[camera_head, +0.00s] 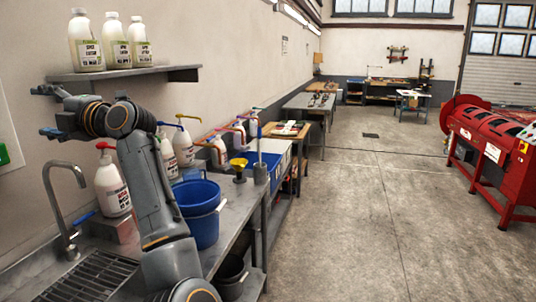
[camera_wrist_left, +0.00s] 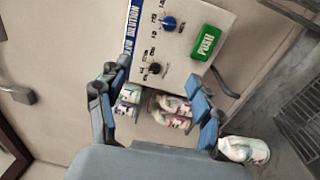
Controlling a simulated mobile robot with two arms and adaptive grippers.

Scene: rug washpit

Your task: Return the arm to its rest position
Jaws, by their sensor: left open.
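My left arm reaches up from the bottom of the head view. Its left gripper (camera_head: 44,111) points left, in front of the wall and below the shelf (camera_head: 125,74). The jaws are open and I see nothing held between them. In the left wrist view the open blue-tipped fingers (camera_wrist_left: 157,92) frame white bottles (camera_wrist_left: 172,112) and face a wall panel (camera_wrist_left: 178,40) with dark knobs and a green PUSH button (camera_wrist_left: 206,42). My right gripper is not in view.
Three white bottles (camera_head: 113,44) stand on the shelf. Below are a tap (camera_head: 65,205), a red-topped bottle (camera_head: 112,188), a blue bucket (camera_head: 200,212) and several pump bottles along the bench. A red machine (camera_head: 490,150) stands right. The middle floor (camera_head: 350,220) is clear.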

